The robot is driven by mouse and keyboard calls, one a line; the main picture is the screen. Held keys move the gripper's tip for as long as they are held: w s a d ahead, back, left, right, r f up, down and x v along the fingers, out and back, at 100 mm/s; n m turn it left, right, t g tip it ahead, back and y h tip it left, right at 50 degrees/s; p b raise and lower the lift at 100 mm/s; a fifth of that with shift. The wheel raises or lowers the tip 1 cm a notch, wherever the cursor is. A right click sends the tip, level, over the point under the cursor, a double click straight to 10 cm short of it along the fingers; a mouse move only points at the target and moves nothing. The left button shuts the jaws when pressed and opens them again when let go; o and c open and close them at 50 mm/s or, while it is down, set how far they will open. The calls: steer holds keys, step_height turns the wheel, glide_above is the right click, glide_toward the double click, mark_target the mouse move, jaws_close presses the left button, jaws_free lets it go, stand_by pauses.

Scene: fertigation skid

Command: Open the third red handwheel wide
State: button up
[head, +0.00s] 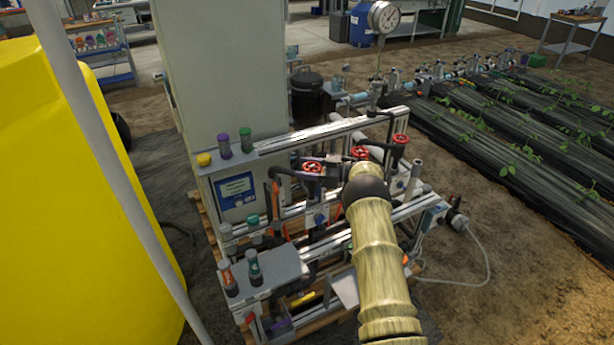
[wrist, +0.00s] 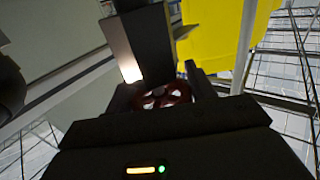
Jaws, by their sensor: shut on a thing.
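Three red handwheels stand in a row on the skid in the head view: a left one (head: 312,169), a middle one (head: 360,153) and a right one (head: 401,139). My gripper (head: 322,162) reaches left from my arm to the left handwheel and is shut on it. In the wrist view, the red handwheel (wrist: 163,97) sits between the dark fingers of my gripper (wrist: 165,90). The fingers and gripper body hide part of its rim. I cannot tell how far it is turned.
A grey cabinet (head: 218,75) stands behind the skid, and a big yellow tank (head: 70,200) fills the left. Metal rails (head: 335,130) and a round gauge (head: 384,16) on a stem rise near the wheels. Bottles stand on the left ledges.

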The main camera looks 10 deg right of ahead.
steer(key=shift+s+f+n+g+b, duration=0.15)
steer(key=shift+n+g+b, duration=0.35)
steer(key=shift+g+b, duration=0.3)
steer(key=shift+g+y, duration=0.3)
steer(key=o, duration=1)
steer(key=shift+d, duration=0.1)
steer(key=b+v, duration=0.5)
steer(key=v, duration=1.2)
steer(key=shift+b, duration=0.3)
